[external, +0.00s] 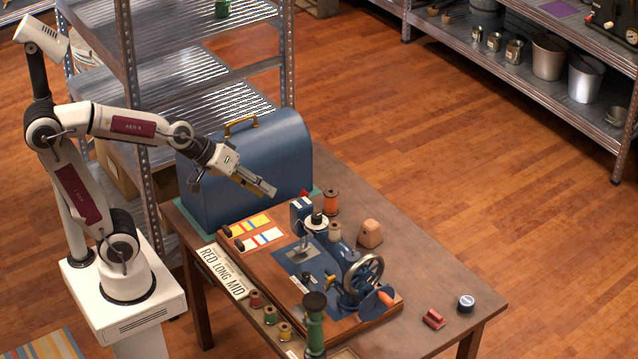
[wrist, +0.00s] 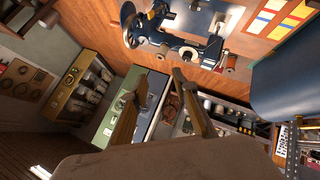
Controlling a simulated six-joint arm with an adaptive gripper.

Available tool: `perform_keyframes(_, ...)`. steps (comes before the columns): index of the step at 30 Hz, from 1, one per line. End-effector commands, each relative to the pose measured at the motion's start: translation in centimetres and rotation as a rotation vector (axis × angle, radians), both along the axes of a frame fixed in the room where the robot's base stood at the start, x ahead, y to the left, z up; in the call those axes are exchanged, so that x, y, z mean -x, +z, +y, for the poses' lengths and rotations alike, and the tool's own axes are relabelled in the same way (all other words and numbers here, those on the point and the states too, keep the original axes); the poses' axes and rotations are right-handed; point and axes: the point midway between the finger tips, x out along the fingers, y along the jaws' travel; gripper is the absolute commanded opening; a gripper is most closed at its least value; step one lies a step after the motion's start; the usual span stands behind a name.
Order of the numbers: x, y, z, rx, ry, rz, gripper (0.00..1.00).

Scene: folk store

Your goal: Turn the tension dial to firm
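A blue sewing machine (external: 302,215) stands on a wooden base on the table, with a handwheel (external: 363,275) at its right. A pale disc with a dark knob (external: 316,220) sits at the machine's head; it may be the tension dial, but its markings are too small to read. The machine also shows at the top of the wrist view (wrist: 190,50). My gripper (external: 272,191) is in the air to the upper left of the machine head, in front of the blue case, apart from the machine. In the wrist view its two fingers (wrist: 160,75) stand apart with nothing between them.
A blue domed case (external: 255,160) stands behind the machine. An orange spool (external: 330,202) and a tan block (external: 370,234) stand nearby. A lettered plate (external: 222,272), small spools (external: 270,315) and a green post (external: 314,325) line the front. The table's right side is mostly clear.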

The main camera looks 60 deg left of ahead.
Motion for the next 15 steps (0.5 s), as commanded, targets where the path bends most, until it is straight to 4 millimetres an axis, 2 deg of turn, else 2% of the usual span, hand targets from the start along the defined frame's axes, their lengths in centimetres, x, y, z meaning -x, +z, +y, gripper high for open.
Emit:
perform_keyframes(6, -4.2, -0.2, -3.9, 0.157, 0.108, -0.012, 0.29)
perform_keyframes(15, -9.0, -1.8, -7.6, 0.333, 0.303, -0.016, 0.29)
